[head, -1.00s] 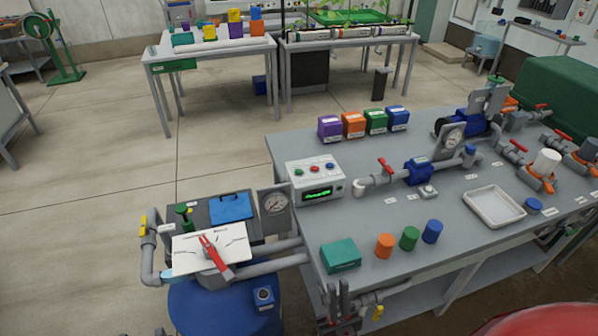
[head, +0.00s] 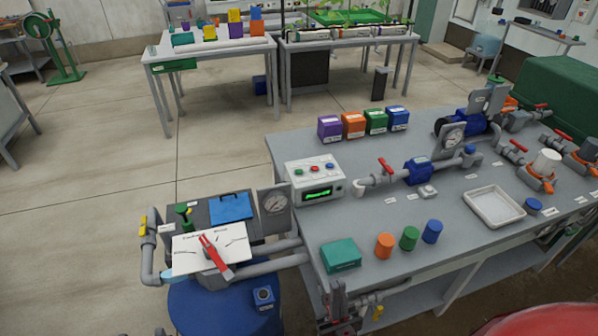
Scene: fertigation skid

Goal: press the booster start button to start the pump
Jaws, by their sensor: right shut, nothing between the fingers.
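A small grey box with a round button (head: 428,191) sits beside the blue pump (head: 418,170). The labels are too small to read, so I cannot tell which button is the booster start. My right gripper (head: 338,288) is shut and empty at the bench's near edge, well below the control box and apart from every button. My left gripper is out of view.
A teal box (head: 341,255) and orange, green and blue cylinders stand near the bench's front edge. A gauge (head: 274,203) and a dial plate with a red lever (head: 213,255) stand left. Several coloured boxes line the back. A white tray (head: 494,206) lies right.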

